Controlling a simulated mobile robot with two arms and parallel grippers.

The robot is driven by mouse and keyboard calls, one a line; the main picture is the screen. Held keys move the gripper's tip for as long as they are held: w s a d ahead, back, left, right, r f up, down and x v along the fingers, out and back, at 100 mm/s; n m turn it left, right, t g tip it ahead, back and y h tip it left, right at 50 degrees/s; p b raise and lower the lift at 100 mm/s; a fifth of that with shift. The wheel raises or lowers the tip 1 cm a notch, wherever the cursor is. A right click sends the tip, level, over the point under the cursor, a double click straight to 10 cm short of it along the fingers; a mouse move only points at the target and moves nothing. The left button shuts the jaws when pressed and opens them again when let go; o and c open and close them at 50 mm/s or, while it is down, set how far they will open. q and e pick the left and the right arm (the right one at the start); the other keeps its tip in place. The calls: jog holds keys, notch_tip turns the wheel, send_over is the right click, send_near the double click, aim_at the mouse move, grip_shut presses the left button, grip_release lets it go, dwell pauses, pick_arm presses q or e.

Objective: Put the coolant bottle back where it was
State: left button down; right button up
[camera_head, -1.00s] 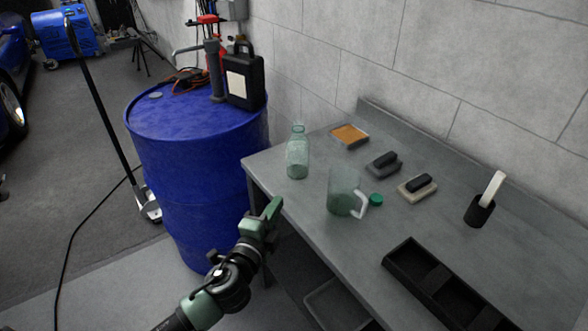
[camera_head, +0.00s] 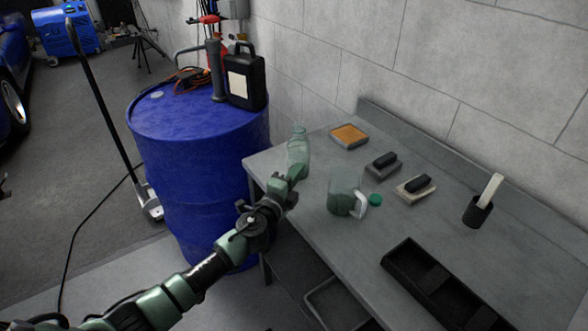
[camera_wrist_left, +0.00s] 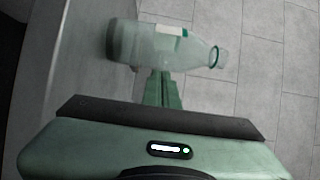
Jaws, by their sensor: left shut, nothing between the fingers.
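The coolant bottle, which I take to be the clear greenish bottle (camera_head: 299,145), stands upright on the workbench near its left end. It also shows in the left wrist view (camera_wrist_left: 150,43), lying across the picture with a pale label, a green ring at the neck and an uncapped mouth. My left gripper (camera_head: 299,172) is shut and empty in front of the bottle, hiding its lower part. In the left wrist view the fingertips (camera_wrist_left: 162,78) reach the bottle's near side; I cannot tell if they touch. My right gripper is not in view.
A clear jug (camera_head: 343,190) and a green cap (camera_head: 375,200) are right of the bottle. Farther along the bench (camera_head: 425,222) are a sponge (camera_head: 349,134), two brushes, a dark cup (camera_head: 478,211) and a black tray (camera_head: 428,279). A blue drum (camera_head: 195,170) bearing a black canister (camera_head: 245,80) stands left.

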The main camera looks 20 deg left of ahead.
aim_at(289, 157)
pick_arm(q)
jog(key=shift+w+a, duration=0.15)
jog(key=shift+w, duration=0.1)
jog(key=shift+w+a, duration=0.15)
jog(key=shift+a, duration=0.05)
jog(key=w+a, duration=0.1)
jog(key=w+a+b, duration=0.1)
jog(key=w, duration=0.1)
jog(key=w+a+b, duration=0.1)
jog(key=shift+w+f, duration=0.15)
jog(key=shift+w, duration=0.2)
jog(key=shift+w+a, duration=0.1)
jog(key=shift+w, duration=0.1)
jog(key=shift+s+a, duration=0.2)
jog(key=shift+d, duration=0.1)
